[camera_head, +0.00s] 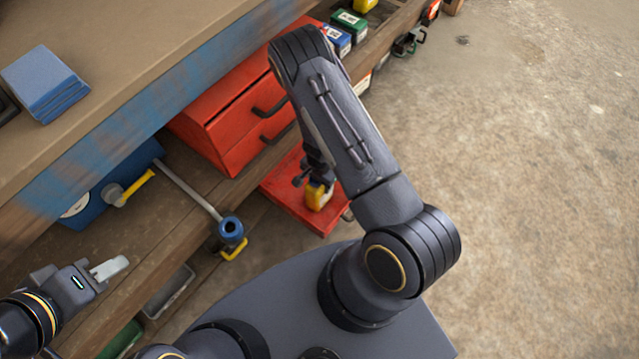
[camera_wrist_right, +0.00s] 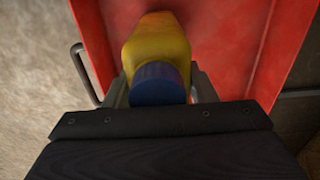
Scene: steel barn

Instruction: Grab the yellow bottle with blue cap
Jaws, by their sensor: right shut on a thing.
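The yellow bottle (camera_wrist_right: 157,42) with its blue cap (camera_wrist_right: 157,84) shows in the right wrist view, over a red tray-like surface. My right gripper (camera_wrist_right: 160,92) is shut on the bottle, with a finger on each side near the cap. In the head view the yellow bottle (camera_head: 318,194) is partly hidden by my right arm and gripper (camera_head: 316,182), at the red open drawer or tray (camera_head: 325,222). I cannot tell whether the bottle touches the red surface. My left gripper (camera_head: 108,268) is at the lower left, away from the bottle; its finger gap is not clear.
A red cabinet (camera_head: 222,125) with dark handles stands beside the bottle on the wooden shelf. Small boxes (camera_head: 348,26) stand at the back. The concrete floor (camera_head: 540,160) at the right is clear.

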